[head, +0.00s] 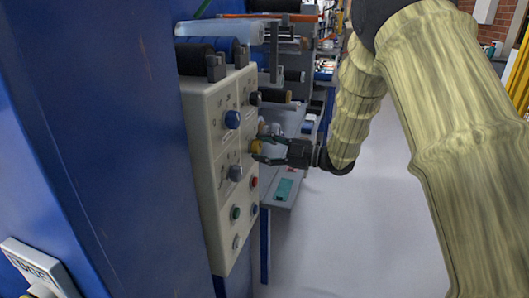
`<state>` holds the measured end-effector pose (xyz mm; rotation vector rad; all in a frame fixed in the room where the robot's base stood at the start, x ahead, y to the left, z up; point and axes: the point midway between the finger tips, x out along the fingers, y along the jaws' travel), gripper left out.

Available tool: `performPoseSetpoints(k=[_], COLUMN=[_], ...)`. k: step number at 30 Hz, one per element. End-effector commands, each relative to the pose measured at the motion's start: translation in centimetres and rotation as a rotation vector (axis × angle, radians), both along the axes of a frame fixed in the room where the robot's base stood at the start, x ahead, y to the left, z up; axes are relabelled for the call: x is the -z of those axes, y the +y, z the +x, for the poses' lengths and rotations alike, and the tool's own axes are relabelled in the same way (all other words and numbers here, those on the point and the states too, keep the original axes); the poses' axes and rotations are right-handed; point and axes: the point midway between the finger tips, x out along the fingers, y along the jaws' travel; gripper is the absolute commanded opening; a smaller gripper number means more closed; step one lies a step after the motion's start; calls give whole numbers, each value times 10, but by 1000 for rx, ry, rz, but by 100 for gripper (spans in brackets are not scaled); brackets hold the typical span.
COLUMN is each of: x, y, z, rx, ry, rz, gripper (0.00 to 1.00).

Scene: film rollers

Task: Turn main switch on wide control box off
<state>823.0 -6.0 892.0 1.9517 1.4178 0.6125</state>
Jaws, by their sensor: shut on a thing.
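The wide control box (206,150) is a beige upright panel on the side of a blue machine, seen at a steep angle in the head view. Its face carries several knobs and buttons.
A blue knob (232,120), a grey knob (235,173), a black knob (255,98) and a red button (254,182) sit near the yellow knob. Film rollers (220,31) lie above the box. A blue machine wall (110,130) fills the left. Grey floor (340,250) is open at right.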

Motion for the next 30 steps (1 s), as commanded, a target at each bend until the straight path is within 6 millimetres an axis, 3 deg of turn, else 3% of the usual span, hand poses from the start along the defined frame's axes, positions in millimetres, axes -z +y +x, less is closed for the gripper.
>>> performPoseSetpoints(k=[17, 18, 21, 30], x=[0, 0, 0, 0], y=[0, 0, 0, 0], z=[0, 0, 0, 0], rx=[0, 0, 0, 0], ry=[-34, -33, -33, -33], rz=[-11, -11, -11, -11], gripper=[21, 47, 65, 67])
